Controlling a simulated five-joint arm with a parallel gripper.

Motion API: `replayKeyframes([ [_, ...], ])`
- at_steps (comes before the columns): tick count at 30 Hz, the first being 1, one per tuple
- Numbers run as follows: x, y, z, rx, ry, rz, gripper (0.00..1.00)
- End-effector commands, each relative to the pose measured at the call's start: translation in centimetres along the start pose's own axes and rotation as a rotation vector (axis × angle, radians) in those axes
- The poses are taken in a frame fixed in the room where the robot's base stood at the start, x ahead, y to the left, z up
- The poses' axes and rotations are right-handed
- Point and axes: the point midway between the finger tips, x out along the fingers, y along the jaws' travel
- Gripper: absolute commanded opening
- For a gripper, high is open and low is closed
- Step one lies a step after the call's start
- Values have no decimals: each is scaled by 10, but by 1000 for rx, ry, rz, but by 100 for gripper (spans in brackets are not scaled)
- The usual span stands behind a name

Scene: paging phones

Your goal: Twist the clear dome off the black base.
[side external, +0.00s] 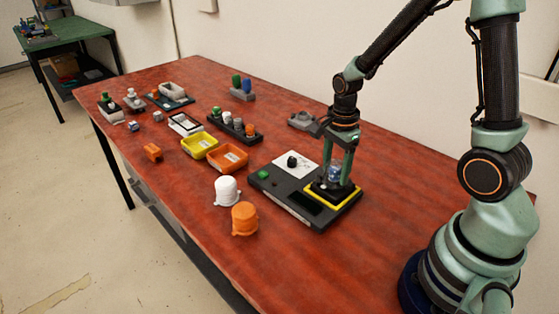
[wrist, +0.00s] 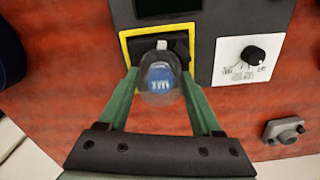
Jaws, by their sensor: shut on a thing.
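The clear dome (wrist: 150,91) is between my gripper's fingers, with a blue lettered thing inside it. It also shows in the side external view (side external: 334,172), partly behind the fingers. The black base (side external: 327,189) is under the dome, inside a yellow square border on a dark panel. In the wrist view the black base (wrist: 178,44) shows beyond the dome, with a light tab near its middle. My gripper (side external: 338,170) is pointing down and shut on the dome. In the wrist view my gripper (wrist: 159,80) has one green finger on each side of it. I cannot tell whether dome and base are apart.
The dark panel (side external: 283,190) carries a white dial plate and a green button. A white cap (side external: 227,191) and an orange cap (side external: 244,218) stand in front. Yellow (side external: 199,146) and orange (side external: 228,158) trays lie left. A grey fixture (side external: 301,121) stands behind.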

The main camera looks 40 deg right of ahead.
Motion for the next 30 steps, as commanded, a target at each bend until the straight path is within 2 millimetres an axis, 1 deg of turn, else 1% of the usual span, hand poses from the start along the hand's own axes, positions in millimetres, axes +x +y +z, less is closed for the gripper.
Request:
replayKeyframes([
  [30,-47,-1,0,1,0,-3,30],
])
